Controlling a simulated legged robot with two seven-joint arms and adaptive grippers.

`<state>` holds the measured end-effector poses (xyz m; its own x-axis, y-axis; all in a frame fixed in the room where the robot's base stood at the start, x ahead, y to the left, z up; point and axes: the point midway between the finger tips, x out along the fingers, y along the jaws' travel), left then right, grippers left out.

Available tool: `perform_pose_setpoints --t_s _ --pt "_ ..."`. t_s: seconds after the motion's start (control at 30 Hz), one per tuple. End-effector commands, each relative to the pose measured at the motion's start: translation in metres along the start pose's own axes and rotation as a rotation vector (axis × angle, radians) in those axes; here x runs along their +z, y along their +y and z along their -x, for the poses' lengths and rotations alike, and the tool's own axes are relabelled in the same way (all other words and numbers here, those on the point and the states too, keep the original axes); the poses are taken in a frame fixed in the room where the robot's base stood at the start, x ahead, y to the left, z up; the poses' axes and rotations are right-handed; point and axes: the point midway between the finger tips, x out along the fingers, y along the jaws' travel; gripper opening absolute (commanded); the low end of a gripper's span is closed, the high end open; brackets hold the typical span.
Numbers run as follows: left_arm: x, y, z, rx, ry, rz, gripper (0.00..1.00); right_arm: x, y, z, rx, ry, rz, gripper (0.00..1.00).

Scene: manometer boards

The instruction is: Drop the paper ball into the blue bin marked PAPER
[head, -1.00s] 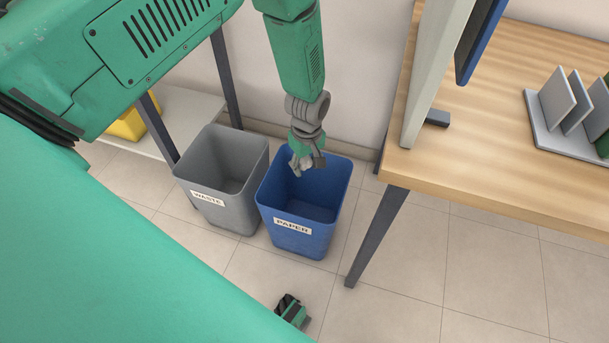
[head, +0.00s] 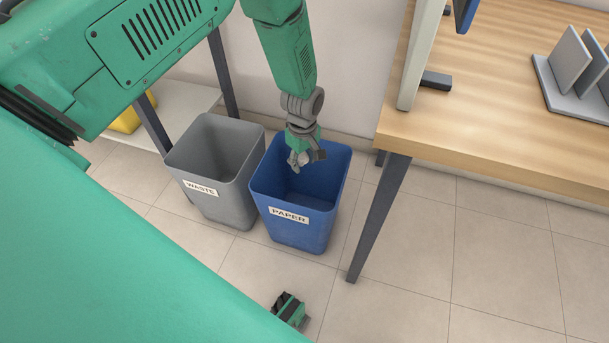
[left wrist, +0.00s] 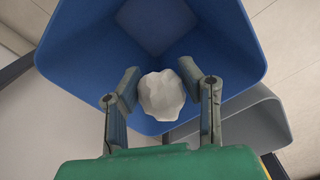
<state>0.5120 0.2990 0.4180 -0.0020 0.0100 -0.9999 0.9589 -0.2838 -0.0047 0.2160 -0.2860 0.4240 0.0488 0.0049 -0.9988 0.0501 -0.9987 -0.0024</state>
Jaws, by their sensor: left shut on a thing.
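The blue bin (head: 290,236) marked PAPER stands on the floor with its mouth open upward. My left gripper (head: 299,160) hangs over the mouth of this bin, pointing down. It is shut on the paper ball, a crumpled whitish lump. In the left wrist view the paper ball (left wrist: 161,95) sits between the two fingers (left wrist: 163,92), with the blue bin's inside (left wrist: 210,35) behind it. In the head view the ball is small and partly hidden by the fingers.
A grey bin (head: 222,205) marked WASTE stands close to the left of the blue bin. A wooden table (head: 450,130) with a dark leg (head: 378,220) is at the right. A low shelf with a yellow thing (head: 126,119) is at the left. The front floor is mostly clear.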

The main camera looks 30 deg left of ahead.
Motion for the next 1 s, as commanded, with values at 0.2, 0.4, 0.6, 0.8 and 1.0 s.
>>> perform_pose_setpoints --t_s 0.2,0.4,0.6,0.8,1.0 --pt "-0.002 -0.001 -0.001 0.001 -0.004 0.001 0.57 0.0 -0.001 0.001 -0.001 0.0 0.001 0.33" --pt "0.0 0.0 0.001 -0.001 0.001 0.0 0.57 0.0 -0.001 0.001 -0.001 0.001 0.002 0.33" --pt "0.0 0.001 0.011 0.0 0.003 0.0 0.57 0.002 0.001 0.001 -0.003 0.003 0.001 0.33" --pt "-0.004 0.0 0.048 0.004 -0.002 0.002 0.57 0.001 -0.001 0.002 0.0 0.004 0.001 0.33" --pt "-0.006 -0.001 0.088 0.003 -0.006 0.001 0.57 0.001 -0.001 0.002 0.0 0.004 0.001 0.33"
